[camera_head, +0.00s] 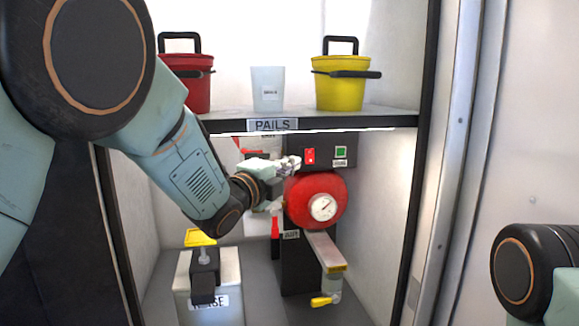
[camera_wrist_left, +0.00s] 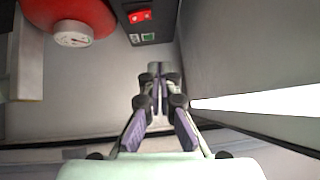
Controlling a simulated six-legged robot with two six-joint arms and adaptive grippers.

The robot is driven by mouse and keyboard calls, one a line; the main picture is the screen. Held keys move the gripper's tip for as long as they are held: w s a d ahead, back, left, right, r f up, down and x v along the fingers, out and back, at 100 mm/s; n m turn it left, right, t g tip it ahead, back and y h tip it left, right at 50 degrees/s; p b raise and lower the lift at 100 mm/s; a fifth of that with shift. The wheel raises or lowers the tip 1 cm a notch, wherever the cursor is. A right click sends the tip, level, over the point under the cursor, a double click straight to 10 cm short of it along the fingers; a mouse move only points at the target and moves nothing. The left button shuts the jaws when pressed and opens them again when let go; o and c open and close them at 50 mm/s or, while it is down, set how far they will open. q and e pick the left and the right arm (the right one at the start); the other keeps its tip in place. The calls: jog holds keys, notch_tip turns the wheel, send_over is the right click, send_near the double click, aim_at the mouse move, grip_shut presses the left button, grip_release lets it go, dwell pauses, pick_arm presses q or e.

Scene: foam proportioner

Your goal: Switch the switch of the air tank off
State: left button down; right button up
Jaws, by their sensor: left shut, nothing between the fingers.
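The red air tank (camera_head: 300,189) with a round white gauge (camera_head: 322,207) stands in the cabinet below a dark panel (camera_head: 325,164). The panel carries a red switch (camera_head: 310,156) and a green square (camera_head: 341,152). In the left wrist view the red switch (camera_wrist_left: 139,16), the green square (camera_wrist_left: 148,37) and part of the tank (camera_wrist_left: 75,12) show near the top. My left gripper (camera_head: 292,162) is shut and empty, just left of the red switch; it also shows in the left wrist view (camera_wrist_left: 160,68). Contact with the panel cannot be told. My right gripper is out of view.
A shelf (camera_head: 375,119) above holds a red pail (camera_head: 190,92), a white cup (camera_head: 268,90) and a yellow pail (camera_head: 341,88). A box with a yellow handle (camera_head: 218,280) stands below my left arm. A yellow-tipped valve (camera_head: 321,301) juts forward under the tank.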

pick_arm(q)
jog(key=s+a+f+n+g+y, duration=0.2)
jog(key=s+a+f+n, duration=0.3)
jog(key=f, duration=0.5)
jog(key=s+a+f+n+g+y+b, duration=0.1)
jog(key=s+a+f+n+g+y, duration=0.2)
jog(key=s+f+n, duration=0.55)
jog(key=s+a+f+n+g+y, duration=0.2)
jog(key=a+f+n, duration=0.25)
jog(key=f, duration=0.85)
jog(key=s+a+f+n+g, duration=0.1)
jog(key=s+f, duration=0.5)
jog(key=s, duration=0.6)
jog(key=s+a+f+n+g+y+b, duration=0.1)
jog(key=s+f+n+g, duration=0.2)
jog(key=s, duration=0.9)
jog(key=s+a+f+n+g+b, duration=0.1)
jog(key=s+f+g, duration=0.4)
jog(key=s+f, duration=0.6)
jog(key=shift+s+a+f+n+g+y, duration=0.3)
jog(key=shift+s+a+n+g, duration=0.2)
jog(key=shift+n, duration=0.4)
